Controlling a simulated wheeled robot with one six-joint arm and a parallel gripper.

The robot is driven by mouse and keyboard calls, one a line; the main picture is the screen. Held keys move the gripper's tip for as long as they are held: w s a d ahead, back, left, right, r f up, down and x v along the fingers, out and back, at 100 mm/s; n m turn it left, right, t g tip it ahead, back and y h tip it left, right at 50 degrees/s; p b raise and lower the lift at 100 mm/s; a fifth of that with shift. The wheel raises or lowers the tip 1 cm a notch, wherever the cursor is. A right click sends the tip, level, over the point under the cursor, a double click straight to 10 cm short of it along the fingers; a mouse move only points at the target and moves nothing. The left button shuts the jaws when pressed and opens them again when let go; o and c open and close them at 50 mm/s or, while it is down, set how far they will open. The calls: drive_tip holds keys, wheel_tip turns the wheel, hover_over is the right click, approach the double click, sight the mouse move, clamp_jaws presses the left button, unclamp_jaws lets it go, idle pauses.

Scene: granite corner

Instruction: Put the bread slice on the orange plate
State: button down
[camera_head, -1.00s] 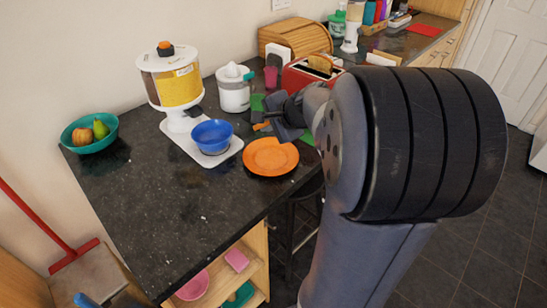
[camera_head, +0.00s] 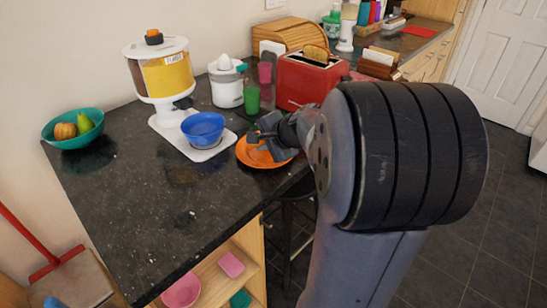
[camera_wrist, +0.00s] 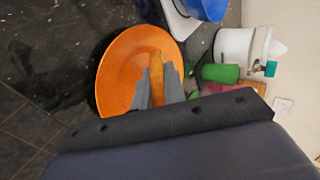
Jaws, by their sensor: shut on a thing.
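The orange plate (camera_head: 256,159) lies flat near the front right edge of the dark counter; it also fills much of the wrist view's upper left (camera_wrist: 115,75). My gripper (camera_head: 262,141) is over the plate's right part. In the wrist view my gripper (camera_wrist: 158,80) is shut on a thin orange-brown bread slice (camera_wrist: 156,65), seen edge-on between the fingers. The slice shows in front of the plate; whether it touches the plate I cannot tell. In the head view the held slice is hard to tell apart from the orange plate.
A blue bowl (camera_head: 203,127) under the cereal dispenser (camera_head: 160,72) stands close left of the plate. Behind are a green cup (camera_head: 251,99), a white juicer (camera_head: 226,86) and a red toaster (camera_head: 307,83) with bread in it. The counter's front left is clear.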

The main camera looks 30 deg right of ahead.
drive_tip(key=c, duration=1.6)
unclamp_jaws()
drive_tip(key=shift+p+v, duration=1.4)
drive_tip(key=shift+v, duration=2.65)
drive_tip(key=r+p, duration=0.2)
drive_tip(key=s+r+p, duration=0.1)
drive_tip(key=r+p, duration=0.1)
drive_tip(key=r, duration=0.1)
drive_tip(key=s+r+p, duration=0.1)
drive_tip(key=r+p, duration=0.1)
drive_tip(key=r, duration=0.1)
drive_tip(key=shift+s+d, duration=0.1)
drive_tip(key=shift+d, duration=0.1)
drive_tip(key=shift+f, duration=0.1)
